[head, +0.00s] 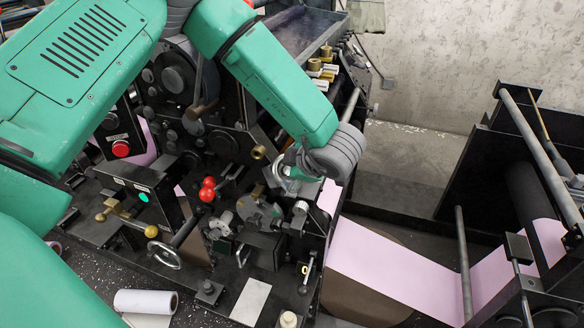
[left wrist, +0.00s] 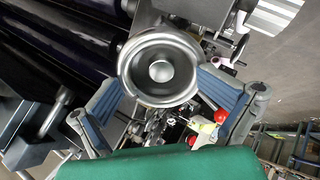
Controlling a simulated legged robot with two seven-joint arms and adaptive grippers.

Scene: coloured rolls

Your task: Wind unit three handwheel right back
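In the left wrist view, a round, dished metal handwheel (left wrist: 160,68) with a bright rim and a hub in its middle faces the camera. My left gripper (left wrist: 165,95) is open, with one blue-grey finger on each side of the wheel. The fingers look apart from the rim, though the depth is hard to judge. In the head view, my left gripper (head: 292,166) is over the machine at the end of the green arm, and the wrist hides much of it and the wheel. No label shows which unit this is. My right gripper is not in view.
Red ball knobs (head: 208,188) stand close left of the gripper. Another silver handwheel (head: 164,256) is at the machine's lower left. A pink web (head: 395,268) runs out to the right. A white roll (head: 146,301) lies at the front. Dark rollers (left wrist: 75,45) lie left in the wrist view.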

